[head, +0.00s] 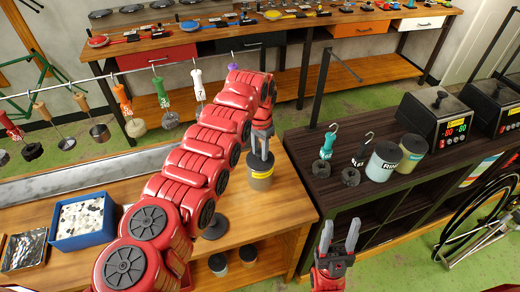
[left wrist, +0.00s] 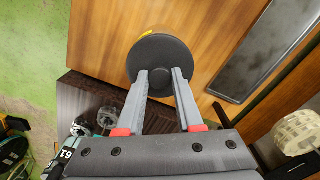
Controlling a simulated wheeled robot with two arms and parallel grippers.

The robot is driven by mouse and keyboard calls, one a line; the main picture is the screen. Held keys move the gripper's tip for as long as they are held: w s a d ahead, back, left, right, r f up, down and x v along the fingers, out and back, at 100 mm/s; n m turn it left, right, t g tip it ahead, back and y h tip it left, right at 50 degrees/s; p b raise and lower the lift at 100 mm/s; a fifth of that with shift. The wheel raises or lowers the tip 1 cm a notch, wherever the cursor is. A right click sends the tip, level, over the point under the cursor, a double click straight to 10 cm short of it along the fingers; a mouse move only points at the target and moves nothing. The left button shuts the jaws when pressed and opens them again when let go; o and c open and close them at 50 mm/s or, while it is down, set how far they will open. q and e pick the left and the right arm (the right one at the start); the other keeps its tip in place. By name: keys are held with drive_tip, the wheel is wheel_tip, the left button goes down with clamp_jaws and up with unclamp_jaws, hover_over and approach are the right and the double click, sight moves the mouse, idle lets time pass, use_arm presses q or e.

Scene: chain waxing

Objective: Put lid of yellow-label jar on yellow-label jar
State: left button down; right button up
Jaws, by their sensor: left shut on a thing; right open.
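The yellow-label jar (head: 261,183) stands upright near the right end of the wooden table. Its dark round lid (head: 260,162) is at the jar's mouth; I cannot tell whether it is fully seated. In the left wrist view the lid (left wrist: 160,50) covers the jar, with a sliver of yellow label at its edge. My right gripper (head: 340,236) is open and empty, in front of the dark shelf.
A dark disc (head: 215,228) lies on the wooden table left of the jar. A blue bin (head: 82,222) is further left. Tools hang from a rail behind. The dark shelf holds jars (head: 383,161), hooked tools (head: 327,145) and a heater (head: 436,118).

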idle(0.3)
use_arm(q)
drive_tip(key=shift+c, duration=2.4)
unclamp_jaws()
drive_tip(key=shift+r, duration=0.15)
wheel_tip(320, 180, up, 8)
drive_tip(key=b, duration=0.3)
drive_tip(key=shift+d, duration=0.1)
wheel_tip(320, 180, up, 8)
drive_tip(key=p, duration=0.8)
hover_over(260, 154)
drive_tip(key=shift+w+r+p, duration=0.1)
drive_tip(key=shift+r+p, duration=0.45)
